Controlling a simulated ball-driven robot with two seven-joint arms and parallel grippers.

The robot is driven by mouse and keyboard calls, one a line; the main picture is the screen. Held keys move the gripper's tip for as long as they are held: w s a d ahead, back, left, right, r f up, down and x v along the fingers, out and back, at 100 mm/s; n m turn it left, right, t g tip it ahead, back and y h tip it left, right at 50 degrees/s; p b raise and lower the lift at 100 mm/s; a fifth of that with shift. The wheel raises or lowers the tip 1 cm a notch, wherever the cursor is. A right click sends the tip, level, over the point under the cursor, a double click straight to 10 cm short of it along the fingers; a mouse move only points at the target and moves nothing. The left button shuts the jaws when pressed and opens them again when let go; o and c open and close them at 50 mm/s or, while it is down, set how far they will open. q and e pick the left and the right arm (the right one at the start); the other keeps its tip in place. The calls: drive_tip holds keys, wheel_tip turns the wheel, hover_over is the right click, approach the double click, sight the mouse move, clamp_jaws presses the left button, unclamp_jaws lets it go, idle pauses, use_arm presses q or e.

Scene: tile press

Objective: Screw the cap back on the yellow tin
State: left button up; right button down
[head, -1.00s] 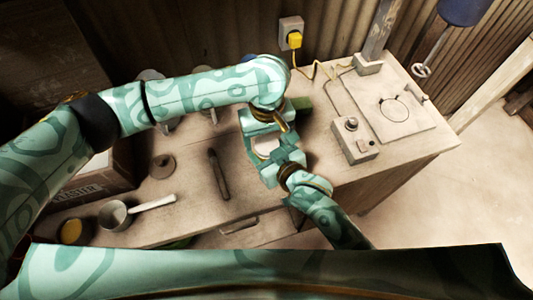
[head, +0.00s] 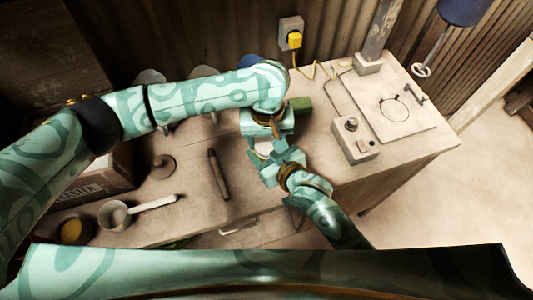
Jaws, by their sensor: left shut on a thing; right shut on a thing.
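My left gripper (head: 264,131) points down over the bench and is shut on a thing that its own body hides. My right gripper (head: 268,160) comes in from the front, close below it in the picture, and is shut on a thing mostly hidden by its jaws. A pale patch (head: 264,147) shows between the two grippers. I cannot tell whether it is part of the tin or the bench. The yellow tin and its cap cannot be made out clearly, nor can whether they touch.
A dark stick (head: 218,174) lies left of the grippers. A pan (head: 114,216), a round thing with a yellow top (head: 71,231) and a round disc (head: 163,166) are further left. A green block (head: 300,105) and a control box (head: 354,141) stand right. The bench's front right is clear.

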use_arm(q)
drive_tip(key=o, duration=1.1)
drive_tip(key=shift+r, duration=2.25)
drive_tip(key=shift+c, duration=0.4)
drive_tip(key=shift+r, duration=0.45)
wheel_tip(320, 180, up, 2)
drive_tip(key=shift+r+n, duration=0.1)
drive_tip(key=shift+n, duration=1)
drive_tip(key=shift+r+n, duration=0.2)
drive_tip(key=shift+n, duration=0.1)
drive_tip(key=shift+f, duration=0.1)
